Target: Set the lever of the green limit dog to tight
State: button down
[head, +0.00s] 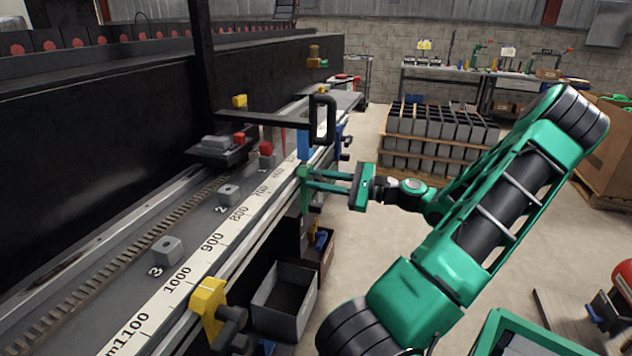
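The green limit dog (304,193) is clamped on the front edge of the rail, beside the scale strip, at the picture's middle. My gripper (314,180) reaches in from the right, level with the dog. Its two green fingers are apart, with a gap showing between them, and their tips are at the dog. I cannot tell whether they touch it. The dog's lever is not clearly visible; the fingers and the dog's small size hide its setting.
A yellow dog (208,305) with a dark lever sits nearer on the rail, and a blue dog (304,143) sits farther along. A black handle (323,118) overhangs the rail just beyond. Open bins (284,312) stand below the rail.

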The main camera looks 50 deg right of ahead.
jog(key=shift+a+f, duration=0.1)
jog(key=shift+s+a+f+n, duration=0.1)
jog(key=shift+a+f+n, duration=0.3)
jog(key=shift+n, duration=1.35)
jog(key=shift+s+a+f+n, duration=0.15)
jog(key=shift+f+n, duration=0.55)
jog(key=shift+n, duration=1.1)
jog(key=shift+s+a+f+n, duration=0.15)
jog(key=shift+f+n, duration=0.4)
jog(key=shift+n, duration=1.2)
jog(key=shift+f, duration=0.1)
jog(key=c, duration=1.6)
grip_release()
jog(key=v, duration=1)
jog(key=shift+s+d, duration=0.1)
jog(key=shift+s, duration=0.1)
